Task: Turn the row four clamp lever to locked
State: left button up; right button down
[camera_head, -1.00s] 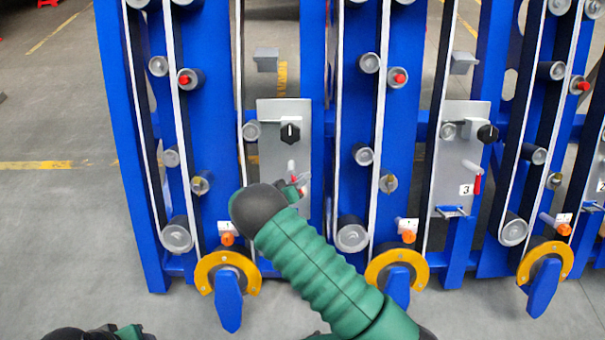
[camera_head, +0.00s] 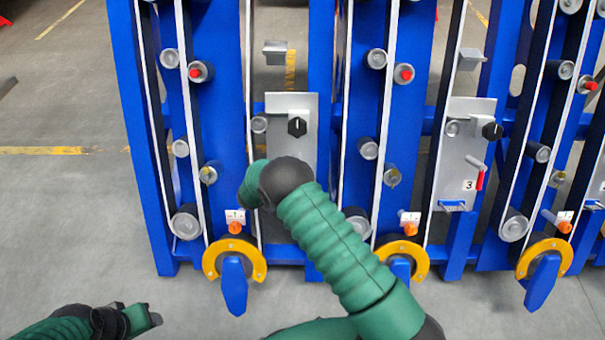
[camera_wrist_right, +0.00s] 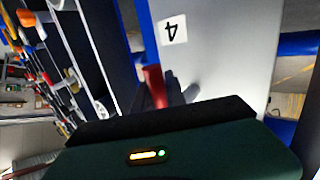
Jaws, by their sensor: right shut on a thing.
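The row four panel (camera_head: 291,115) is a grey plate with a black knob, in the head view left of centre. My right arm covers its lower part, so the clamp lever and right gripper are hidden there. In the right wrist view the plate carries a "4" label (camera_wrist_right: 172,30). The red grip of the clamp lever (camera_wrist_right: 153,84) shows beside it, partly covered by the dark fingers of my right gripper (camera_wrist_right: 180,97), shut on it. The lever's full angle is not visible. My left gripper (camera_head: 148,316) is low at the left, clear of the frame; its finger opening is unclear.
The row three panel (camera_head: 462,160) with a red-tipped lever stands to the right. Blue uprights, rollers and white belts flank the row four panel. Yellow rings with blue tips (camera_head: 233,262) stick out below. The floor at the left is free.

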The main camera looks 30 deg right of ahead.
jog(key=shift+s+a+f, duration=0.2)
jog(key=shift+s+f, duration=0.1)
jog(key=shift+f, duration=0.2)
jog(key=c, duration=1.8)
grip_release()
jog(key=o, duration=0.4)
jog(key=shift+w+d, duration=0.1)
jog(key=shift+w, duration=0.05)
jog(key=shift+o, duration=0.2)
jog(key=shift+r, duration=0.15)
jog(key=p+v, duration=0.4)
jog(key=v, duration=1.2)
jog(key=shift+a+r, duration=0.25)
jog(key=shift+a, duration=0.05)
